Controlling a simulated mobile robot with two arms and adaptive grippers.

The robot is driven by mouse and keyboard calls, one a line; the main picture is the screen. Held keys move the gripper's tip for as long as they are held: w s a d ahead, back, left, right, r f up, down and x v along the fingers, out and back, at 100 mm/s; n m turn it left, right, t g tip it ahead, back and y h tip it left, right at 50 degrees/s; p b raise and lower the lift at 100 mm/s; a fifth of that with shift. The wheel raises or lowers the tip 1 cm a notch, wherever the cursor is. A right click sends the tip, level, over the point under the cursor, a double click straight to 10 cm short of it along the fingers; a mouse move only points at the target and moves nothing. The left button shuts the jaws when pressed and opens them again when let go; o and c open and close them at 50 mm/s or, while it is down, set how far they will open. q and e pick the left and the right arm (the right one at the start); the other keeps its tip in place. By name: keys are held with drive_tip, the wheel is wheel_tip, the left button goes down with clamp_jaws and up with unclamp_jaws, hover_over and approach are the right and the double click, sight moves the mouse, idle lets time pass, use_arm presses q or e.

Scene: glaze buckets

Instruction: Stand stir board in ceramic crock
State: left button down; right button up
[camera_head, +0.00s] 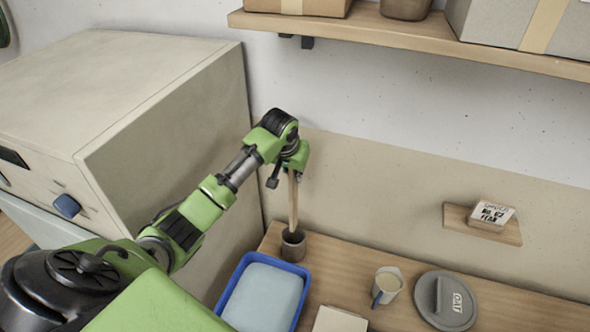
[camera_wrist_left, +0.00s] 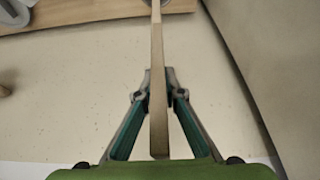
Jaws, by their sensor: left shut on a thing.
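The stir board (camera_head: 293,205) is a long, thin wooden strip. It hangs nearly upright below my left gripper (camera_head: 295,174), and its lower end is at the mouth of the ceramic crock (camera_head: 293,246). I cannot tell how deep its end sits in the crock. The crock is small, dark and brownish, at the back left of the wooden counter. In the left wrist view the fingers of my left gripper (camera_wrist_left: 158,88) are shut on the stir board (camera_wrist_left: 157,50), one on each side. My right gripper is not in view.
A blue tray (camera_head: 223,300) with a pale slab stands in front of the crock. A cup (camera_head: 388,283) and a grey lid (camera_head: 446,300) sit to the right on the counter (camera_head: 345,268). A large beige kiln-like box (camera_head: 180,140) stands at left. A shelf (camera_head: 420,38) hangs above.

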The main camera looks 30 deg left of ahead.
sight(295, 186)
use_arm(q)
wheel_tip(295, 186, down, 2)
drive_tip(key=shift+f, duration=0.1)
wheel_tip(295, 186, down, 2)
drive_tip(key=shift+f+b, duration=0.1)
drive_tip(key=shift+b, duration=0.25)
drive_tip(key=shift+f+b, duration=0.9)
drive_tip(key=shift+f, duration=1.7)
drive_tip(key=shift+f+b, duration=0.3)
drive_tip(key=shift+f, duration=0.6)
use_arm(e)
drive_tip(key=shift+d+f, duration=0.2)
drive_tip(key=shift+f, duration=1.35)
use_arm(q)
drive_tip(key=c, duration=2)
unclamp_jaws()
drive_tip(key=shift+c, duration=0.2)
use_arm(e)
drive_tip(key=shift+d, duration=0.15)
